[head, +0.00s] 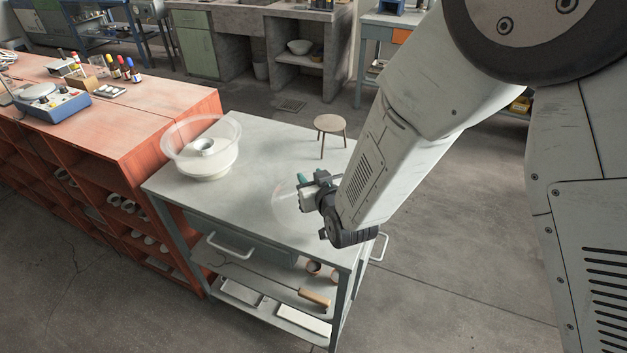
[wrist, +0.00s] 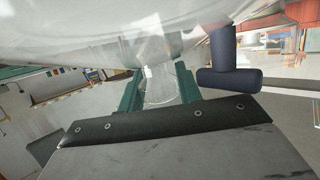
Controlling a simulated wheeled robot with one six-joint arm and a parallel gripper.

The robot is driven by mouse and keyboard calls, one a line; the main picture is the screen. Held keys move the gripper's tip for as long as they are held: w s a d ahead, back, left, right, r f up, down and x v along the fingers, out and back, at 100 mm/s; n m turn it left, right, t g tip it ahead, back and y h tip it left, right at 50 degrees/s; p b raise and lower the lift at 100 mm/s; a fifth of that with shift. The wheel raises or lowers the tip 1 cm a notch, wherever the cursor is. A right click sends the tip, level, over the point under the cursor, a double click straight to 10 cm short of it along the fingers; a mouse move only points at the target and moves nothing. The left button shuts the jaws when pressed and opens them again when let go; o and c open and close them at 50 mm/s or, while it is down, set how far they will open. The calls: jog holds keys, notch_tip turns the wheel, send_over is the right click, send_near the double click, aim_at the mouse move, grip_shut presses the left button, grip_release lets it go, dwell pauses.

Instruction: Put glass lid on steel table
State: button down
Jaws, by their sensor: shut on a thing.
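The glass lid (head: 284,207) is clear and hard to see in the head view, over the front right part of the steel table (head: 262,145). In the wrist view the glass lid (wrist: 110,25) fills the top, with its clear knob between the green fingers. My gripper (head: 306,186) is shut on this knob, as the wrist view (wrist: 158,84) also shows. I cannot tell whether the lid's rim touches the tabletop. The arm and gripper hide part of the lid and the table's right side.
A clear, wide-rimmed vessel with a white base (head: 207,164) stands at the table's left. An orange-red bench (head: 150,130) adjoins on the left, bearing bottles and a blue device (head: 52,107). The tabletop's middle is clear.

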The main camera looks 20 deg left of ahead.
jog(key=shift+f, duration=0.45)
jog(key=shift+f, duration=0.1)
jog(key=c, duration=0.9)
grip_release()
jog(key=shift+f, duration=0.1)
jog(key=shift+c, duration=0.2)
jog(key=shift+s+r, duration=0.15)
jog(key=shift+r, duration=0.1)
jog(key=v, duration=1.1)
jog(key=shift+s+d+r, duration=0.1)
jog(key=shift+s+d, duration=0.15)
